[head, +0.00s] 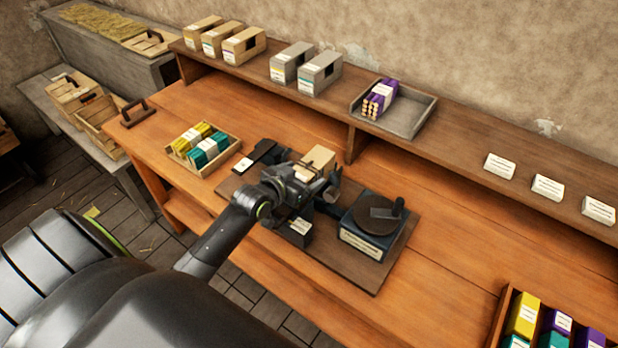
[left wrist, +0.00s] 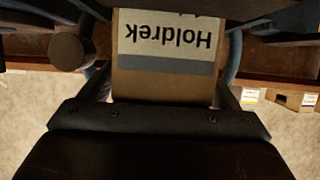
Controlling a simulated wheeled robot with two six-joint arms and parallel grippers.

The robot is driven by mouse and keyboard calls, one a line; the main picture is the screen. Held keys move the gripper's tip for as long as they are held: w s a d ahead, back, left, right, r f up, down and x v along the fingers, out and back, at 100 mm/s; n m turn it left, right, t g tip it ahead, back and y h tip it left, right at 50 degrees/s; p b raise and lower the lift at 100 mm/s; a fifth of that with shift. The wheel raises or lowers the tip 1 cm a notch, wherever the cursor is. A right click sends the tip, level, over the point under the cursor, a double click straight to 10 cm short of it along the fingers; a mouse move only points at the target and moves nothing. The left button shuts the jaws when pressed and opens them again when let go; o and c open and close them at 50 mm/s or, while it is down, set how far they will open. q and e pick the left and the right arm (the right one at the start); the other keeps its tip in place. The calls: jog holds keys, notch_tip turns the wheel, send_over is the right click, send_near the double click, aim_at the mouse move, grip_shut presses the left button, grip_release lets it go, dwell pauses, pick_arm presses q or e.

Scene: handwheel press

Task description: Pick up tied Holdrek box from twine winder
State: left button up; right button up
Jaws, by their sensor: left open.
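The Holdrek box (head: 318,159) is a tan box on the twine winder, partly hidden by my left gripper in the head view. In the left wrist view the box (left wrist: 165,80) fills the middle, with its white label reading "Holdrek" upside down and a grey band beside it. My left gripper (head: 316,180) is open, with its fingers around the box, one on each side. I cannot tell whether they touch it. The twine winder (head: 366,236), with a dark round wheel and crank, sits on a brown board. My right gripper is not in view.
A wooden tray (head: 232,154) of yellow and teal packs stands left of the winder. A shelf (head: 440,137) behind holds boxes, a grey tray (head: 428,112) with a purple bundle, and white cards. A crate (head: 497,323) of coloured packs is at front right. The table's right middle is clear.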

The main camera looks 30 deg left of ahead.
pick_arm(q)
jog(key=c, duration=0.9)
jog(key=shift+c, duration=1)
jog(key=shift+r, duration=0.15)
